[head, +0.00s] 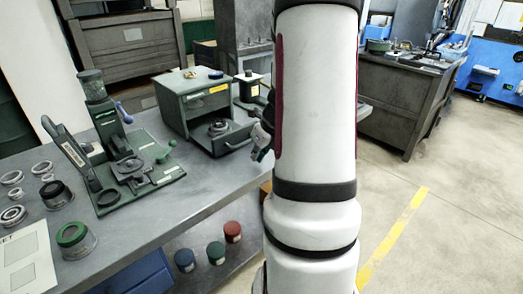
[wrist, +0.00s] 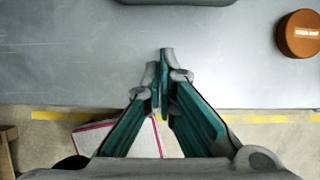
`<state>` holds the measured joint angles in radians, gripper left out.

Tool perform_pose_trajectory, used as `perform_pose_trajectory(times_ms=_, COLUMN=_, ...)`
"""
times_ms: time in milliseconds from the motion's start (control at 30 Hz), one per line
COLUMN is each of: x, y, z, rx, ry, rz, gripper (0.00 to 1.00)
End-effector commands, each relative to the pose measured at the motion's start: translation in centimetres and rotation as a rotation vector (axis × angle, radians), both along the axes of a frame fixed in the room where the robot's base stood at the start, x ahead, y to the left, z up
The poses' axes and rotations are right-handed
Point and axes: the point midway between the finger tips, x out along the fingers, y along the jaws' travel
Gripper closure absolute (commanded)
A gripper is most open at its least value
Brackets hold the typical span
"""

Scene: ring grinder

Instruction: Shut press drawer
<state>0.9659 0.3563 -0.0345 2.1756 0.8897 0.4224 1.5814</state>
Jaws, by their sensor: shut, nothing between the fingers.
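The press (head: 203,98) is a grey-green box on the workbench, with a yellow label on its front edge. Its drawer (head: 232,141) stands pulled out at the front, with a dark ring part (head: 218,127) inside. My gripper (head: 262,143) is close to the right of the drawer front, partly hidden behind my arm; I cannot tell whether they touch. In the wrist view my gripper (wrist: 163,62) is shut and empty, its fingertips over the bench near its edge. A dark rounded edge (wrist: 178,2) at the top of that view is too cut off to identify.
A green hand-press fixture (head: 122,160) and several rings stand on the grey bench (head: 190,200) to the left. An orange-brown round container (wrist: 299,36) sits right of my fingers in the wrist view. Coloured canisters (head: 215,253) are below the bench top. Floor at right is open.

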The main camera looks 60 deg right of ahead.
Motion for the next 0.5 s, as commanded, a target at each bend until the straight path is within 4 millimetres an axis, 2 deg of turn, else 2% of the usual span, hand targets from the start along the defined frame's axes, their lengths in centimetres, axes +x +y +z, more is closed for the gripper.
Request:
perform_pose_trajectory(times_ms=33, x=0.8, y=-0.2, z=0.6, rx=-0.005, ry=-0.002, rz=0.007, gripper=1.00)
perform_pose_trajectory(times_ms=200, x=2.3, y=-0.5, z=0.8, rx=-0.005, ry=-0.001, rz=0.005, gripper=1.00)
perform_pose_trajectory(times_ms=500, x=2.8, y=-0.7, z=0.9, rx=-0.004, ry=-0.001, rz=0.001, gripper=1.00)
